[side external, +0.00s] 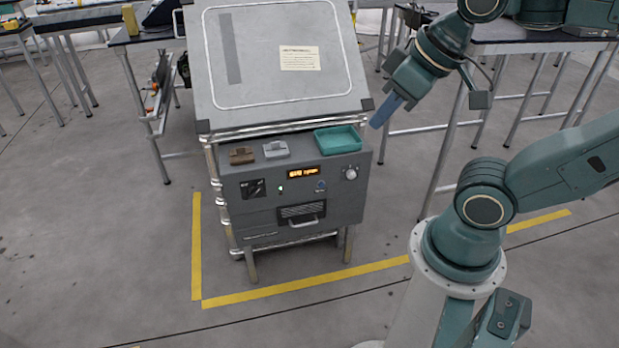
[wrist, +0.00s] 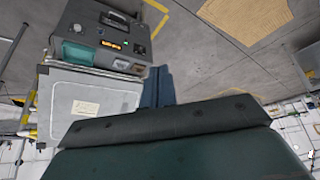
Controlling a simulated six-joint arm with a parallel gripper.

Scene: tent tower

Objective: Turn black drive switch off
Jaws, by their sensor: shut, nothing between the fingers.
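The grey cabinet (side external: 300,215) has a front panel with a black switch plate (side external: 253,188) at its left end. I cannot make out which way the switch is set. A green light (side external: 280,189), a lit orange display (side external: 303,173), a blue button (side external: 321,185) and a grey knob (side external: 350,174) sit to the right of the plate. The display also shows in the wrist view (wrist: 111,45). My gripper (side external: 380,116) is shut and empty, its blue fingers pointing down. It hangs to the right of the cabinet's top, apart from the switch. The fingers also show in the wrist view (wrist: 158,84).
A teal tray (side external: 338,140), a grey block (side external: 276,149) and a brown block (side external: 242,156) lie on the ledge above the panel. A sloped lid (side external: 275,80) rises behind. Tables stand around. The floor before the cabinet is clear, marked by yellow tape (side external: 310,284).

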